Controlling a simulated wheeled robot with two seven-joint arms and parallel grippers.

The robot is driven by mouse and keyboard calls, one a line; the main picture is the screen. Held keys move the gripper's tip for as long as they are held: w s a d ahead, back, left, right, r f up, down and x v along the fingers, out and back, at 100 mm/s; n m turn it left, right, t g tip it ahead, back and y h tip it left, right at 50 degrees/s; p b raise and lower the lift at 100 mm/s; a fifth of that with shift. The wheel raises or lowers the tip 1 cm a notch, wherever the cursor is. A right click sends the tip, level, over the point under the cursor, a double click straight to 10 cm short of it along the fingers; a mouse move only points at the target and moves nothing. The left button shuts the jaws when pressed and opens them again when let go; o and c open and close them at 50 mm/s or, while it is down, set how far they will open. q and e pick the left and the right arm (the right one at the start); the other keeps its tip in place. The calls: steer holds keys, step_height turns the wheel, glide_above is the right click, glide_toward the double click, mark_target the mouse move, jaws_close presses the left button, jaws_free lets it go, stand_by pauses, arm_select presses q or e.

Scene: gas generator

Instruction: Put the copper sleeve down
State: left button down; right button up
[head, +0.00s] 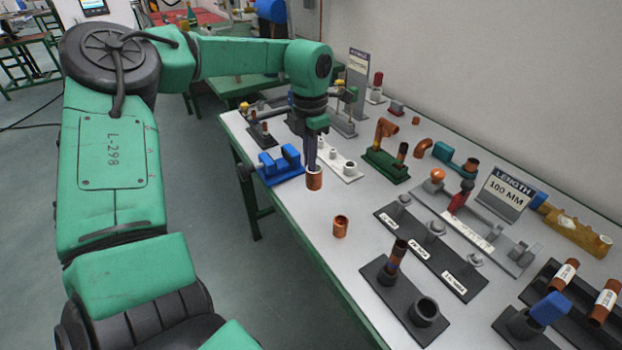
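My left gripper (312,163) reaches down over the near left part of the workbench. Its narrow dark fingers meet the top rim of a copper sleeve (314,181), which hangs upright from them. The fingers look shut on its wall. I cannot tell whether its lower end touches the bench. A second, similar copper sleeve (340,227) stands upright on the bench, nearer to me and a little to the right, apart from the gripper. My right gripper is not in view.
A blue vise (280,166) sits just left of the held sleeve, and a white block with pegs (341,160) just right and behind. Black labelled fixtures (430,252) and a length sign (503,193) fill the right. Bare bench (318,222) surrounds the standing sleeve.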

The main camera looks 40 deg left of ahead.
mark_target(310, 178)
arm_select(q)
step_height(310, 178, down, 6)
steer(key=shift+r, duration=0.2)
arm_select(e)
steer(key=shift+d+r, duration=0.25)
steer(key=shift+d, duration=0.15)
arm_select(q)
steer(key=shift+f, duration=0.1)
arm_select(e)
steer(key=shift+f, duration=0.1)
arm_select(q)
steer(key=shift+f, duration=0.1)
steer(key=c, duration=1.1)
jaws_free()
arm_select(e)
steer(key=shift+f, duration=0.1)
